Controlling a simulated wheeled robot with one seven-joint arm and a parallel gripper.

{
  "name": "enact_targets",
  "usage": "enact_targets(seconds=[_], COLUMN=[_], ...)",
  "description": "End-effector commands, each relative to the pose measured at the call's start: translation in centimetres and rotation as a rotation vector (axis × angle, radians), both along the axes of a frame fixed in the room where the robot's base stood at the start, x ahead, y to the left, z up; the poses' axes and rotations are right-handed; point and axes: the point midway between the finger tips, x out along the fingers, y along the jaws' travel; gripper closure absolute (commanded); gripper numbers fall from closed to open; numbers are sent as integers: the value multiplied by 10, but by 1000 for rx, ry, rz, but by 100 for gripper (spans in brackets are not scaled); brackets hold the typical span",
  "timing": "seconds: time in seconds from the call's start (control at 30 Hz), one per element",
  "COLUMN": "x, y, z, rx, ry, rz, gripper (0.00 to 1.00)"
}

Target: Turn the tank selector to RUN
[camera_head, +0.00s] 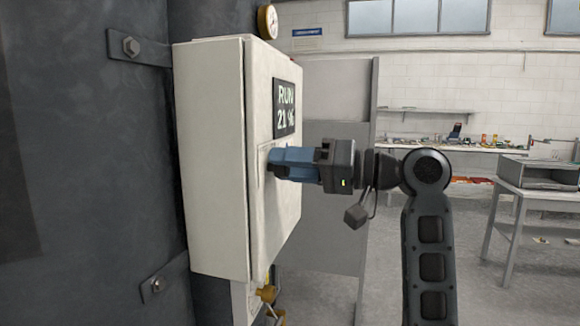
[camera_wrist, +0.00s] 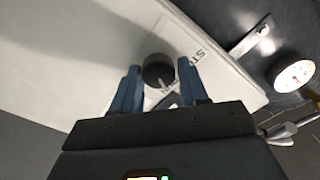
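The tank selector is a dark round knob (camera_wrist: 157,69) on the pale face of a control box (camera_head: 215,150). In the wrist view it sits between the two blue fingertips of my gripper (camera_wrist: 160,72). A narrow gap shows at the right finger; contact at the left cannot be told. A light pointer mark on the knob points down and slightly right in that view. Lettering starting "ST" is beside it; other lettering is partly hidden. In the head view my gripper (camera_head: 272,164) is at the box face and hides the knob. The display (camera_head: 284,108) reads "RUN" and "21 %".
The box is mounted beside a dark tank wall (camera_head: 90,170) with brackets. A round gauge (camera_head: 267,21) is above it, and brass fittings (camera_head: 267,294) are below. A grey partition (camera_head: 335,180) stands behind my gripper. A bench (camera_head: 530,190) is far right, with open floor between.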

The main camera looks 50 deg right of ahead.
Motion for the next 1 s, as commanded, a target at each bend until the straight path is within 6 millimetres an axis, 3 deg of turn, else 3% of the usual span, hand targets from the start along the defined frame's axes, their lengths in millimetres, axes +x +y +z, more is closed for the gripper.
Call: enact_targets(seconds=[0.17, 0.47, 1.0], x=[0, -4, -70], y=[1, -1, -25], z=[-1, -3, -3], rx=[-1, -1, -2], ry=[3, 5, 4], rz=[2, 2, 1], gripper=[39, 39, 39])
